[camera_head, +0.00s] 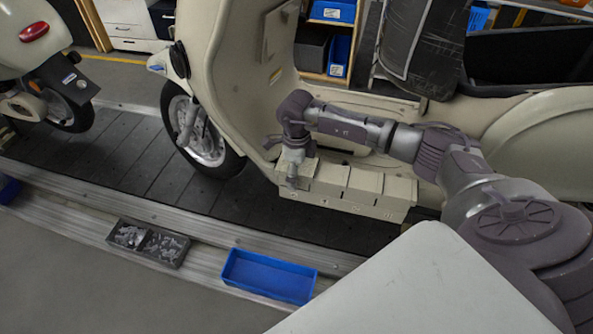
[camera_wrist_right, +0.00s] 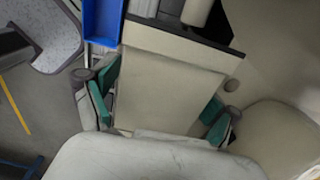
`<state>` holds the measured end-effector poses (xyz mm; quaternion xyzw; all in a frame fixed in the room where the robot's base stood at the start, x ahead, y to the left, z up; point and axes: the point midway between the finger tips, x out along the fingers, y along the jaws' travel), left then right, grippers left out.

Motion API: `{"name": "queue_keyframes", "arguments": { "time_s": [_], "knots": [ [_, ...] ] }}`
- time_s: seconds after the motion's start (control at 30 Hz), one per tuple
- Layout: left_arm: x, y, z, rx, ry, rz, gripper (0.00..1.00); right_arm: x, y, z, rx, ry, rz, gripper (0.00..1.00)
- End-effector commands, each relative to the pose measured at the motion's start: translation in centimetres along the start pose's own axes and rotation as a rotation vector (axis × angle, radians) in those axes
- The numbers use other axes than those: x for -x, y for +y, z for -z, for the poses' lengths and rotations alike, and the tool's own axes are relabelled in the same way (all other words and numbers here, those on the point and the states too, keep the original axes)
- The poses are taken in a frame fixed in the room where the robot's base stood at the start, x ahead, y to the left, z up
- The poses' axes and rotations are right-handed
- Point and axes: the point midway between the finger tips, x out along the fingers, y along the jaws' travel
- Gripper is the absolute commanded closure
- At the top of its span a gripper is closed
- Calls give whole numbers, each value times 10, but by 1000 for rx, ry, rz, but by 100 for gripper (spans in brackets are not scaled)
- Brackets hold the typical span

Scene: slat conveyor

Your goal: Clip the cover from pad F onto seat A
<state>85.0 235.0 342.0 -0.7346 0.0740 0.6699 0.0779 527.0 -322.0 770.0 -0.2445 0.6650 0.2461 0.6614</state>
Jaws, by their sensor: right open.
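A row of cream box-shaped covers (camera_head: 365,182) stands on a cream ledge (camera_head: 370,207) beside the scooter's footwell. Small marks run along the ledge's front, too small to read, so I cannot tell pad F or seat A by letter. My right gripper (camera_head: 293,172) is over the left end of this row and partly hides it. In the right wrist view the right gripper (camera_wrist_right: 158,108) is open, with its green fingertips on either side of a flat cream surface (camera_wrist_right: 172,72). I cannot tell whether they touch it. My left gripper is not in view.
The cream scooter (camera_head: 232,80) stands on the dark slat conveyor (camera_head: 120,150). Another scooter (camera_head: 30,50) is at the far left. A blue bin (camera_head: 268,275) and a dark tray of small parts (camera_head: 148,243) sit along the metal rail. Shelving is behind.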

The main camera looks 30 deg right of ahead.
Motion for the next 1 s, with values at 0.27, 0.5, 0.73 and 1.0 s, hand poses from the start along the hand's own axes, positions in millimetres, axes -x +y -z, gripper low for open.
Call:
{"name": "queue_keyframes", "arguments": {
  "time_s": [0.27,0.5,0.73,1.0],
  "knots": [
    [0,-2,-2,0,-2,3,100,6,-6,0,-5,-6,14,3],
    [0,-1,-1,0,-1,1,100,41,-5,-1,-2,-9,14,3],
    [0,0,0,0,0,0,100,88,-2,-1,0,-6,8,3],
    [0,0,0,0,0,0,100,119,0,0,-1,-1,4,3]
  ]
}}
